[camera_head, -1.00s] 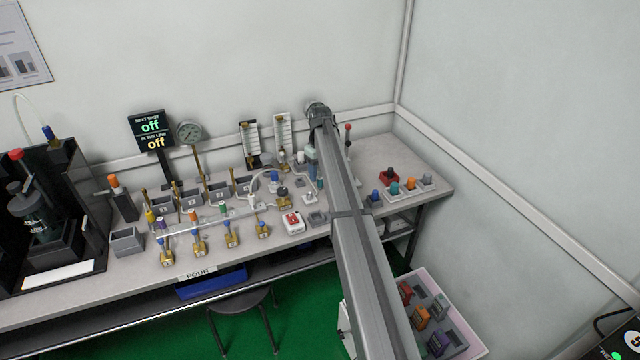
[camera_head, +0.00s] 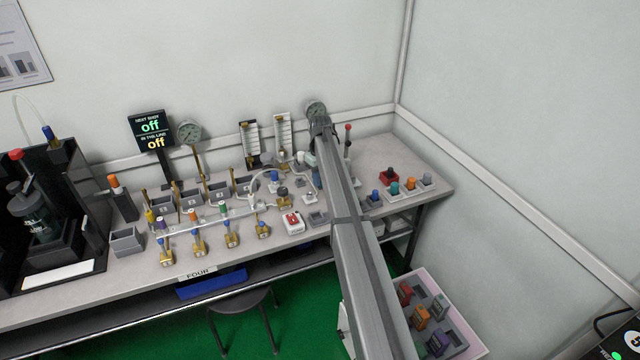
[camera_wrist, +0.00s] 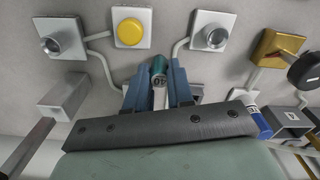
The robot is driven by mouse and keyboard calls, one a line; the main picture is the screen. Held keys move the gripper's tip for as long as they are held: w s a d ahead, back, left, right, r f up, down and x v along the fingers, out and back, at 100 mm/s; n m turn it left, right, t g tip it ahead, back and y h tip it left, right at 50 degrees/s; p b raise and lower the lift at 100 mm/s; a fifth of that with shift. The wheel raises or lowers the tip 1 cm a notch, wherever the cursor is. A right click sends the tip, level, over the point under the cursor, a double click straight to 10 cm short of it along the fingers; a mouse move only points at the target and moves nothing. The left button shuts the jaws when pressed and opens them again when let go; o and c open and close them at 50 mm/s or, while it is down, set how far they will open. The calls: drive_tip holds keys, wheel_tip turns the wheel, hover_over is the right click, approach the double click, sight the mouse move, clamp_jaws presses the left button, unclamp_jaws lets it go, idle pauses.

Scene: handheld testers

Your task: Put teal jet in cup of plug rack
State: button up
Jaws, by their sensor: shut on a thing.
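In the head view my gripper (camera_head: 316,178) is mostly behind my arm, above the right part of the bench, and the jet cannot be made out. A row of coloured pieces in pale holders (camera_head: 394,189) stands right of my arm; I cannot tell whether this is the plug rack or which cup is meant.
In the wrist view a yellow button (camera_wrist: 131,27) sits between two grey ring-topped sockets (camera_wrist: 62,37) (camera_wrist: 210,38) joined by tubing. A brass block (camera_wrist: 276,48) with a black knob is at right. A red-and-white switch box (camera_head: 292,222) and brass valves (camera_head: 199,245) stand left of my arm.

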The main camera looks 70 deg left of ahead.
clamp_jaws()
wheel_tip(320, 180, up, 16)
drive_tip(key=s+d+f, duration=0.3)
drive_tip(key=s+d, duration=0.1)
drive_tip(key=d, duration=0.3)
drive_tip(key=s+d+f, duration=0.3)
drive_tip(key=d, duration=0.4)
drive_tip(key=shift+f, duration=4.6)
drive_tip(key=shift+f, duration=0.1)
drive_tip(key=o, duration=0.9)
unclamp_jaws()
drive_tip(key=shift+c, duration=0.2)
